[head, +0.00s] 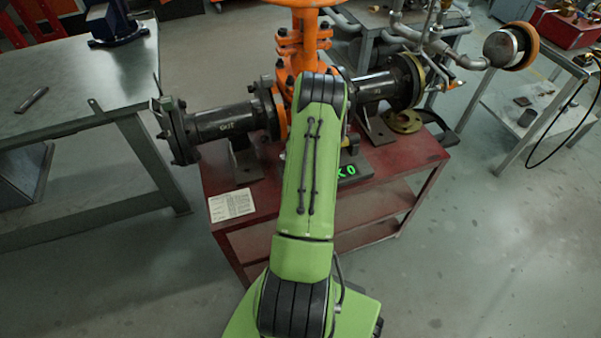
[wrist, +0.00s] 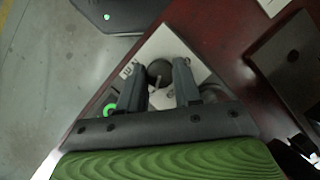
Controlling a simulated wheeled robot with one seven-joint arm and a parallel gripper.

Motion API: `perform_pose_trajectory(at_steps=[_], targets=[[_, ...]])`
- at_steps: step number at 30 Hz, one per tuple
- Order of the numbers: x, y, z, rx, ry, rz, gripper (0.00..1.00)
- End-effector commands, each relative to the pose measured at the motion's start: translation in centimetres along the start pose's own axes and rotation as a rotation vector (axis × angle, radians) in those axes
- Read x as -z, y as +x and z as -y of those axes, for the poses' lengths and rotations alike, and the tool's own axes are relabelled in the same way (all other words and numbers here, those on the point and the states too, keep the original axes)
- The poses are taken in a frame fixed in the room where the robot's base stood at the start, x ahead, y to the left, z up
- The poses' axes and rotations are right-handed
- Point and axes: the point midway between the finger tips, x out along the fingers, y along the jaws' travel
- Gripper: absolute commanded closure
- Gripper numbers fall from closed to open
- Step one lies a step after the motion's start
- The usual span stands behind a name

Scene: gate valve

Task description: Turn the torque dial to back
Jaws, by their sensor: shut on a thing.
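The torque dial (wrist: 159,71) is a dark round knob on a pale grey plate (wrist: 166,46) with small dark lettering in the wrist view. My gripper (wrist: 158,76) has a finger on each side of it and is shut on it. The dial's pointing direction is too blurred to read. In the head view my green arm hides the gripper and the dial. A dark box with green lit characters (head: 346,170) shows just right of the arm, partly covered. Part of a green lit mark (wrist: 110,109) also shows left of the fingers in the wrist view.
An orange gate valve (head: 304,40) with dark flanged pipes (head: 232,121) stands on the red table (head: 410,152) behind my arm. A paper sheet (head: 231,205) lies at its front left. A metal bench (head: 80,75) stands left.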

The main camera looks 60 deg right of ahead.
Motion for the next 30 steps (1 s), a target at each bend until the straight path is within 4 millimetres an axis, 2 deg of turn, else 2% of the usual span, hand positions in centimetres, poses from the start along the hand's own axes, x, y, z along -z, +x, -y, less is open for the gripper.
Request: perform_pose_trajectory(at_steps=[9,26,27,30], targets=[[0.05,-0.1,-0.1,0.051,0.12,-0.004,0.97],[0.07,-0.04,-0.08,0.061,0.146,-0.004,0.97],[0.07,-0.04,-0.08,0.061,0.146,-0.004,0.64],[0.05,-0.03,-0.08,0.061,0.146,-0.003,0.49]])
